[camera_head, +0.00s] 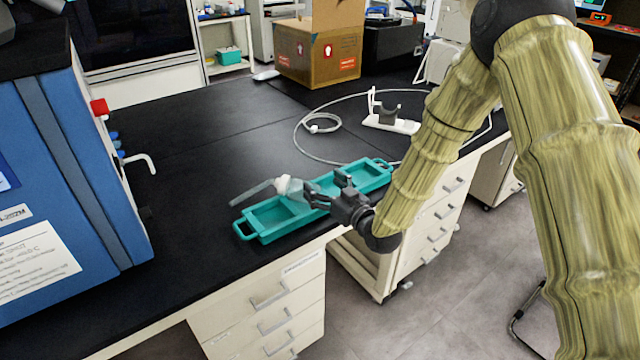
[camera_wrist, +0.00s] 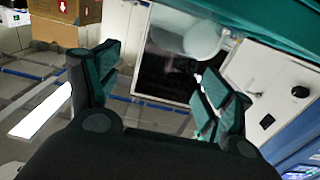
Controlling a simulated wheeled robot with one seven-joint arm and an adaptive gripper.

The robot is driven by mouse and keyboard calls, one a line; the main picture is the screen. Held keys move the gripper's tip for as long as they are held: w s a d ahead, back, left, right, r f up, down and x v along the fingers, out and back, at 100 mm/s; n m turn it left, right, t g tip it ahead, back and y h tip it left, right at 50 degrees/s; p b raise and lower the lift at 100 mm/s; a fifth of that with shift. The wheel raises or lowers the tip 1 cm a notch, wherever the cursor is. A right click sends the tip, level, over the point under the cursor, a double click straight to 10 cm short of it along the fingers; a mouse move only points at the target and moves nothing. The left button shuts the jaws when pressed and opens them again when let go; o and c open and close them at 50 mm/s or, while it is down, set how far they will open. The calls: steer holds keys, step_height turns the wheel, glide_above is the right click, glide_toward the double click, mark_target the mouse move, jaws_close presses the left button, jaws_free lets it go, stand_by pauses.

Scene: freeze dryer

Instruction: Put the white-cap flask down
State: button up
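The white-cap flask (camera_head: 290,188) is at the left half of the teal tray (camera_head: 246,230), just past my gripper's fingertips, with a pale glass tube pointing left. In the wrist view a translucent rounded part of the flask (camera_wrist: 202,42) shows at the top, against the teal tray (camera_wrist: 270,18). My gripper (camera_head: 325,186) is low over the tray's middle, pointing left. Its two fingers are spread apart in the wrist view (camera_wrist: 163,82), with nothing visible between them. The near finger hides part of the flask. I cannot tell whether it touches the flask.
The tray lies near the front edge of the black bench (camera_head: 200,150). A blue machine (camera_head: 70,170) stands at the left. A white stand (camera_head: 390,122) with a cable lies behind the tray. A cardboard box (camera_head: 318,55) is at the back. The bench left of the tray is clear.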

steer(key=b+v, duration=0.1)
steer(key=v, duration=0.8)
steer(key=shift+s+d, duration=0.25)
steer(key=shift+s, duration=0.05)
